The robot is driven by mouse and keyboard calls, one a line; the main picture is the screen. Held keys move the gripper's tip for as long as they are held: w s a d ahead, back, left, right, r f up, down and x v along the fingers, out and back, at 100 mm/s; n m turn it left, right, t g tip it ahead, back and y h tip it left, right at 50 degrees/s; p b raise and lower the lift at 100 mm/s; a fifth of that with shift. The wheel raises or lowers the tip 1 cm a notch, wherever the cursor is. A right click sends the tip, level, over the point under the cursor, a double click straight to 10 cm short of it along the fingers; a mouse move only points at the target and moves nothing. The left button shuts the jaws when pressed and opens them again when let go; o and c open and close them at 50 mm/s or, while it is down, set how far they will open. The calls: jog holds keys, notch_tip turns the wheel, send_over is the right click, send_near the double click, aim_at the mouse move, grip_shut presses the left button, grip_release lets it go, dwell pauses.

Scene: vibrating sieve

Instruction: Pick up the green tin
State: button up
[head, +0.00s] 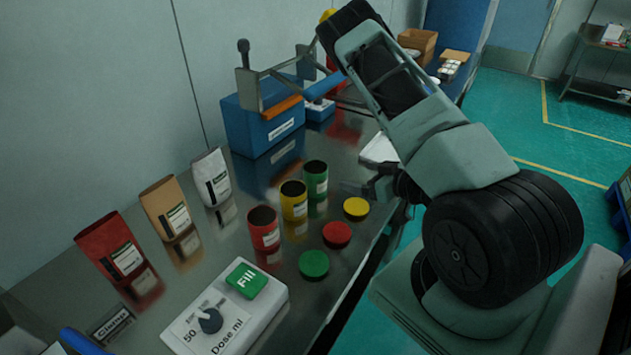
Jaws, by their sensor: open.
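The green tin (316,181) stands upright and open-topped on the metal bench, at the far end of a row of tins. The yellow tin (294,202) and the red tin (264,230) stand nearer in the same row. My gripper (378,188) shows as a small dark shape at the bench's right edge, partly hidden by my arm. It is open, to the right of the green tin and apart from it. Its fingertips are hard to make out.
Flat yellow (356,208), red (337,235) and green (313,265) lids lie right of the tins. A dosing box (225,312) is in front. Red (110,250), brown (168,208) and white (212,178) pouches stand left. A blue machine (262,118) stands behind.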

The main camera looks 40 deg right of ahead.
jog(key=b, duration=0.9)
send_near(308, 169)
jog(key=v, duration=0.4)
jog(key=shift+p+x, duration=1.15)
jog(key=shift+x, duration=4.15)
jog(key=shift+a+r, duration=0.1)
jog(key=shift+r, duration=0.05)
jog(key=c, duration=1.1)
